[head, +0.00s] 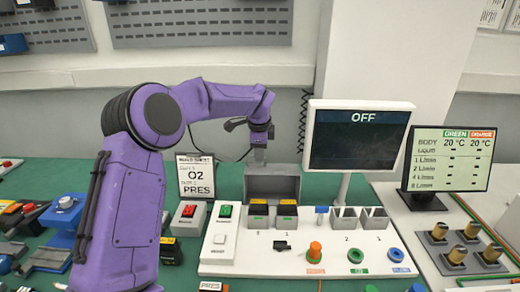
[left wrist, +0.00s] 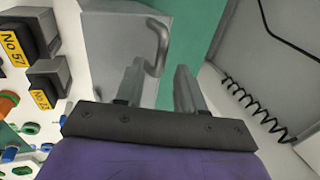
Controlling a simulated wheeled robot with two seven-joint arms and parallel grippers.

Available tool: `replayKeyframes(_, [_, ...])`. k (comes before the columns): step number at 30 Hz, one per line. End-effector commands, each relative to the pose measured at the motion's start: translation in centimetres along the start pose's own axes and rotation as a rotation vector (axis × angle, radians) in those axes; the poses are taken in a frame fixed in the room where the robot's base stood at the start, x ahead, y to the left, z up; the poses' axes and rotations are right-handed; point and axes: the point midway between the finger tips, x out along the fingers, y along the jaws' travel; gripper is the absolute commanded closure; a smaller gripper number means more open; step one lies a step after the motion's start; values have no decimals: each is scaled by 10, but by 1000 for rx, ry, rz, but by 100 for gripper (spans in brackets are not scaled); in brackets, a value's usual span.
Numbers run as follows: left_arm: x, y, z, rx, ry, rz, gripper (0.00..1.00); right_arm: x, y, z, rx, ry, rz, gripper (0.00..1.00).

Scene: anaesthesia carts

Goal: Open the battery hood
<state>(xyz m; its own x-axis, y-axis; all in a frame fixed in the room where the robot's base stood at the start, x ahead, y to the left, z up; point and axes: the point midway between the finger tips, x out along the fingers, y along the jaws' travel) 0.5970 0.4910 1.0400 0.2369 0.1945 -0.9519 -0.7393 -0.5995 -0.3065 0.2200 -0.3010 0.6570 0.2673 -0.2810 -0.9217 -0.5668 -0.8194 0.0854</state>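The battery hood appears to be the grey box (head: 285,170) at the back edge of the white panel. In the left wrist view the grey box (left wrist: 112,42) carries a curved grey handle (left wrist: 163,42). My left gripper (head: 259,158) is just above the box in the head view, pointing down. In the left wrist view its two fingers (left wrist: 160,72) are apart, and the handle's lower end shows between their tips. I cannot tell whether the fingers touch the handle. My right gripper is not in view.
A white control panel (head: 300,240) with buttons and knobs lies in front of the box. A monitor reading OFF (head: 358,140) stands to its right. A sign card (head: 196,177) stands to the left. A coiled black cable (left wrist: 255,108) hangs behind.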

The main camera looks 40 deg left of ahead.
Motion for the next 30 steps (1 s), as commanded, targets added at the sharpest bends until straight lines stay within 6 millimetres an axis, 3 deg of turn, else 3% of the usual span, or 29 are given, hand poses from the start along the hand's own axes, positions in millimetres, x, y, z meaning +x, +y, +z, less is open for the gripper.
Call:
replayKeyframes(10, [8,0,2,-2,0,-2,62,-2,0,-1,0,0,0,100])
replayKeyframes(13, [8,0,2,-2,0,-2,94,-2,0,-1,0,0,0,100])
replayKeyframes(14, [8,0,2,-2,0,-1,100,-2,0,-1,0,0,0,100])
replayKeyframes(30, [9,1,0,-1,1,2,100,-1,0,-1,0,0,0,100])
